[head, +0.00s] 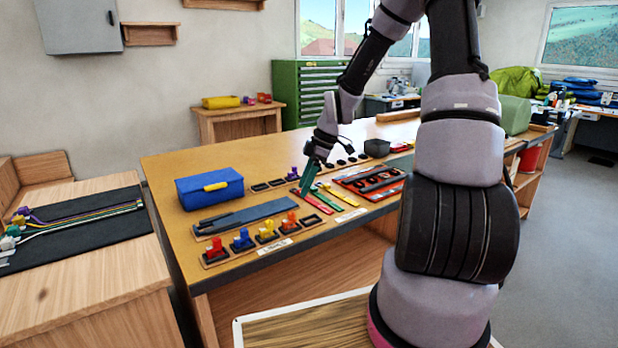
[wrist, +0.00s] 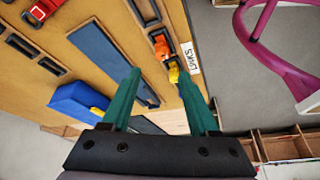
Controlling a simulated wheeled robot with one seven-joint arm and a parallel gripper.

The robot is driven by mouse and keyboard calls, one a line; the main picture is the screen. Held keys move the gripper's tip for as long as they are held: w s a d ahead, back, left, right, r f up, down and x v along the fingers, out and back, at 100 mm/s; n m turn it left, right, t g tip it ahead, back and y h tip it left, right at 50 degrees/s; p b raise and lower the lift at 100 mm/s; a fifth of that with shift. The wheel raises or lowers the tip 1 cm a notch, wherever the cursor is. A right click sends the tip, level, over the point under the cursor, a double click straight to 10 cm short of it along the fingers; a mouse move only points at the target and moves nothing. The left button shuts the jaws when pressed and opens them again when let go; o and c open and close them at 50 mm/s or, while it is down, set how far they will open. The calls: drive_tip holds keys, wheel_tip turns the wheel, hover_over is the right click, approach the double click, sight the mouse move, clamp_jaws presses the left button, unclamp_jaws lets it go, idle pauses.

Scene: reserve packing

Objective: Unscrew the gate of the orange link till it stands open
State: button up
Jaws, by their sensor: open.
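The orange link (head: 290,222) stands in its holder in the row along the bench's near edge, between the yellow link (head: 267,232) and an empty dark holder (head: 312,220). In the wrist view the orange link (wrist: 160,46) lies beyond my fingertips, with the yellow link (wrist: 173,73) between them in the picture. Its gate is too small to make out. My gripper (head: 305,191), with teal fingers, is above the bench, behind and slightly right of the orange link and apart from it. In the wrist view my gripper (wrist: 158,72) is open and empty.
A blue link (head: 242,240) and a red link (head: 214,249) stand farther left in the row. A blue box (head: 209,188) with a yellow latch and a dark flat mat (head: 245,216) lie behind. Coloured strips (head: 318,202) and a red tray (head: 349,185) lie to the right.

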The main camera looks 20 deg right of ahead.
sight(292, 213)
drive_tip(key=x, duration=0.8)
drive_tip(key=shift+a+f, duration=0.1)
drive_tip(key=shift+f, duration=0.3)
drive_tip(key=shift+c, duration=0.3)
